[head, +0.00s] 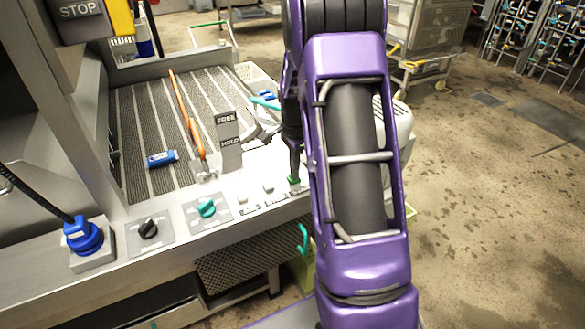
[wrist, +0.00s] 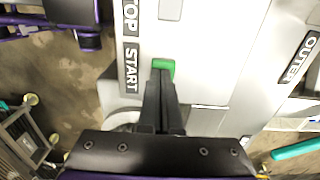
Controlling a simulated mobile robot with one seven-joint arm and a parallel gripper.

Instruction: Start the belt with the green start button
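The green start button (wrist: 163,66) sits beside a black START label (wrist: 131,68) on the light panel in the wrist view. In the head view it shows as a small green patch (head: 293,180) at the right end of the control ledge. My gripper (wrist: 163,78) has its two dark fingers together, with nothing seen between them. The fingertips are right at the button and cover part of it; I cannot tell whether they touch or press it. In the head view, my gripper (head: 295,172) points down at the button, partly hidden by my purple arm.
A FREE/HOLD plate (head: 229,140) stands near my gripper.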

